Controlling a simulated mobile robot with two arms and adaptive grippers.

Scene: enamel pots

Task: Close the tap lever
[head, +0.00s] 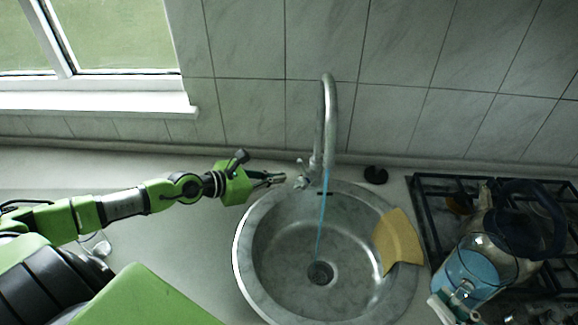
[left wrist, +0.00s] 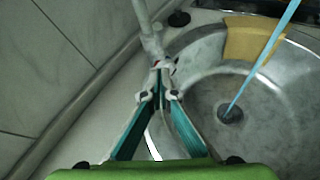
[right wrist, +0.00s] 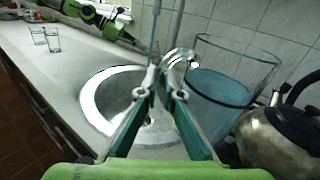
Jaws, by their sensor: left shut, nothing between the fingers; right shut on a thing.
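The metal tap (head: 328,120) stands behind the round sink, and a blue stream of water (head: 322,215) runs from its spout to the drain. Its small lever (head: 302,180) is low on the left of the tap body. My left gripper (head: 284,178) is shut and empty just left of the lever. In the left wrist view its fingertips (left wrist: 158,96) are close below the lever (left wrist: 160,66); I cannot tell if they touch. My right gripper (right wrist: 160,82) is shut on the handle of a glass jug (right wrist: 220,85) holding blue liquid. This jug (head: 470,272) is right of the sink.
A yellow cloth (head: 398,240) lies over the sink's right rim (head: 245,262). A black stopper (head: 376,174) sits behind it. The kettle (right wrist: 280,142) is beside the jug, over the hob grate (head: 425,190). Two glasses (right wrist: 52,40) stand on the counter. The tiled wall is close behind the tap.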

